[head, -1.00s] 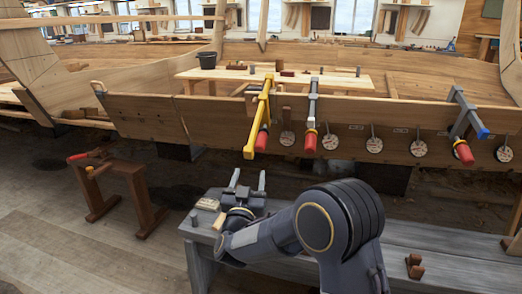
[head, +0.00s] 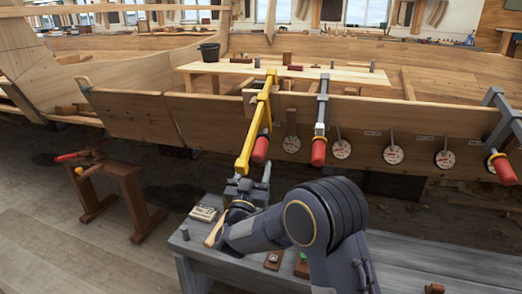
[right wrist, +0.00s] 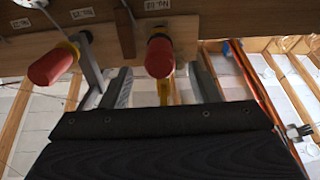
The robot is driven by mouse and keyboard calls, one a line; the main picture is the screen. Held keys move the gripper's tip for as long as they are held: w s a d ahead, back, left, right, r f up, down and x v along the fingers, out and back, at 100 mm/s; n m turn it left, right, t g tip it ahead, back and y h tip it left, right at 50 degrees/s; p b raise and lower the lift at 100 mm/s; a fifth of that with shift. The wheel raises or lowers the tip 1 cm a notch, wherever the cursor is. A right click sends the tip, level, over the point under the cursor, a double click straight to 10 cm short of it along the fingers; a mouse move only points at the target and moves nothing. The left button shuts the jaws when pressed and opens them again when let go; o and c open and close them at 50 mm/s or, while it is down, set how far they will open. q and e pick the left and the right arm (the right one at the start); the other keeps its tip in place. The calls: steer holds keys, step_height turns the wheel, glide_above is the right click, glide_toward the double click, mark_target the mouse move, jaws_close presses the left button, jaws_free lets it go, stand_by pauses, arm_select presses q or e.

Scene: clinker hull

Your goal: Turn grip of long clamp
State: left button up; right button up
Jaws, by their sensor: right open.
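Several clamps hang on the hull's upper plank edge. The yellow clamp (head: 255,128) looks the longest; its red grip (head: 261,148) points down. A grey clamp (head: 322,105) with a red grip (head: 319,152) hangs to its right. My right gripper (head: 255,170) is open just below the yellow clamp's grip. In the right wrist view that red grip (right wrist: 159,57) lies ahead, in line with the gap between the fingers (right wrist: 163,88); I cannot tell if they touch it. The grey clamp's grip (right wrist: 50,66) is left of the fingers. My left gripper is out of view.
Another grey clamp (head: 491,122) hangs at far right. Round tags (head: 342,149) line the plank (head: 385,118). A grey bench (head: 420,262) stands below my right arm, with small blocks on it. A wooden trestle (head: 125,180) stands at left.

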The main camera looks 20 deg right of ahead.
mark_target(257, 160)
steer(key=x, duration=0.6)
steer(key=shift+c, duration=0.5)
steer(key=c, duration=0.9)
steer(key=shift+f+m+b, duration=0.2)
steer(key=shift+m+b, duration=0.2)
steer(key=shift+b, duration=0.35)
steer(key=m+b, duration=0.5)
steer(key=b, duration=0.2)
steer(key=shift+f, duration=0.15)
steer(key=shift+r+m+b, duration=0.2)
steer(key=shift+m+b, duration=1.2)
steer(key=shift+b, duration=0.2)
